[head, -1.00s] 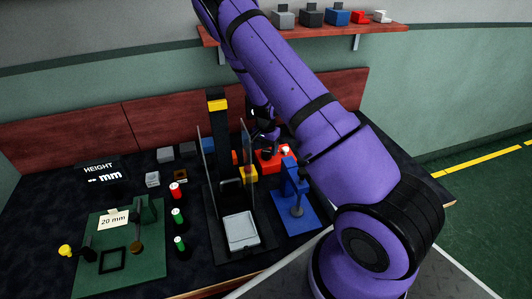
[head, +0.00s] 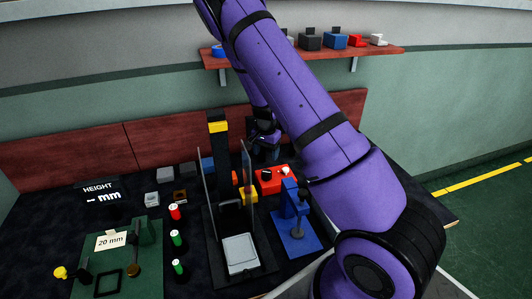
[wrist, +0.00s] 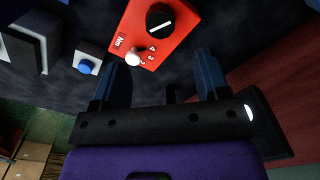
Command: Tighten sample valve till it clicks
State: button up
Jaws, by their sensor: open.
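A red box (head: 270,181) stands on the bench behind the blue stand. The wrist view shows the same red box (wrist: 150,42), with a black dial (wrist: 163,22) bearing a white line, "Nm", the numbers 2, 3 and 4, and a white round knob (wrist: 132,57). My gripper (wrist: 160,60) is open, its two blue-grey fingers apart with nothing held between them. In the head view my gripper (head: 265,148) is behind the red box, partly hidden by my arm. I cannot tell for sure which part is the sample valve.
A blue stand (head: 297,238) stands in front of the red box. A column with clear panels (head: 248,185) and a white tray (head: 240,252) is to its left. Red- and green-capped vials (head: 176,238) and a green board (head: 145,275) lie further left. A wooden back panel (head: 340,120) closes the bench.

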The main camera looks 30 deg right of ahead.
aim_at(266, 172)
jog(key=shift+d, duration=0.15)
notch_tip(266, 172, down, 11)
jog(key=shift+r, duration=0.1)
dwell(0.7)
jog(key=c, duration=0.9)
